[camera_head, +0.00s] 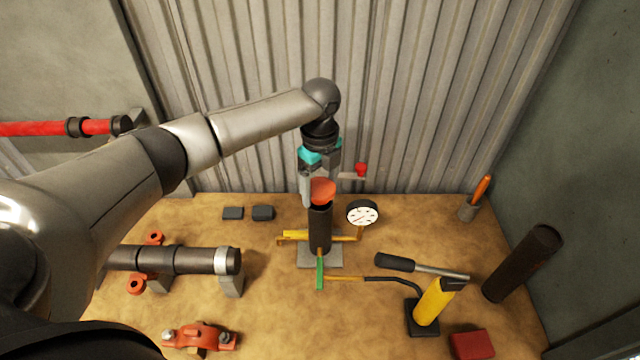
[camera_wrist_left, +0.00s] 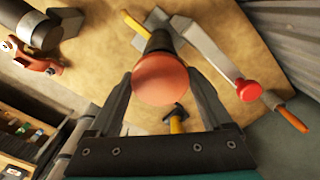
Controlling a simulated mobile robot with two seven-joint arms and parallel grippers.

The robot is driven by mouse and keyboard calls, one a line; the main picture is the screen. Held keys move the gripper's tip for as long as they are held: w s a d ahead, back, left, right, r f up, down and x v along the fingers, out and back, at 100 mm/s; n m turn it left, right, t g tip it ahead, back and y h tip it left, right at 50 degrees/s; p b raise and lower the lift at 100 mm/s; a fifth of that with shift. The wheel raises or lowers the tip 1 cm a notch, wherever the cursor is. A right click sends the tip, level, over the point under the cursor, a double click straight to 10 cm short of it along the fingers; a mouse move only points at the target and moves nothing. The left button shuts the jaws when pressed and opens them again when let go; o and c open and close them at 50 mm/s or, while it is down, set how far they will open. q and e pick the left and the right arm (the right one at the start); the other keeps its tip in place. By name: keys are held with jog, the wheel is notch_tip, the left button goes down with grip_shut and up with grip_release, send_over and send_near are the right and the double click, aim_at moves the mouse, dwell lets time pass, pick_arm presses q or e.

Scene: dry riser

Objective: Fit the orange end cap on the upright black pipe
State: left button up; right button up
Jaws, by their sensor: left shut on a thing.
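The orange end cap (camera_head: 322,189) sits at the top of the upright black pipe (camera_head: 320,232), in the middle of the board. In the left wrist view the cap (camera_wrist_left: 160,80) covers the end of the pipe (camera_wrist_left: 159,42). Whether it is seated or just above the rim, I cannot tell. My left gripper (camera_head: 319,184) comes down from above and is shut on the cap. In the wrist view its fingers (camera_wrist_left: 161,84) stand on both sides of the cap. My right gripper is not in view.
A horizontal dark pipe (camera_head: 175,260) lies left. A yellow cylinder (camera_head: 434,301) and a leaning dark pipe (camera_head: 522,263) stand right. The corrugated wall (camera_head: 400,100) is close behind.

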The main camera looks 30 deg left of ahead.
aim_at(320, 198)
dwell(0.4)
pick_arm(q)
jog(key=shift+p, duration=0.4)
jog(key=shift+p, duration=0.35)
dwell(0.4)
jog(key=shift+f+b, duration=1)
jog(key=shift+f, duration=0.85)
jog(key=o, duration=1.4)
notch_tip(320, 198, up, 15)
jog(key=b, duration=0.1)
jog(key=shift+r, duration=0.15)
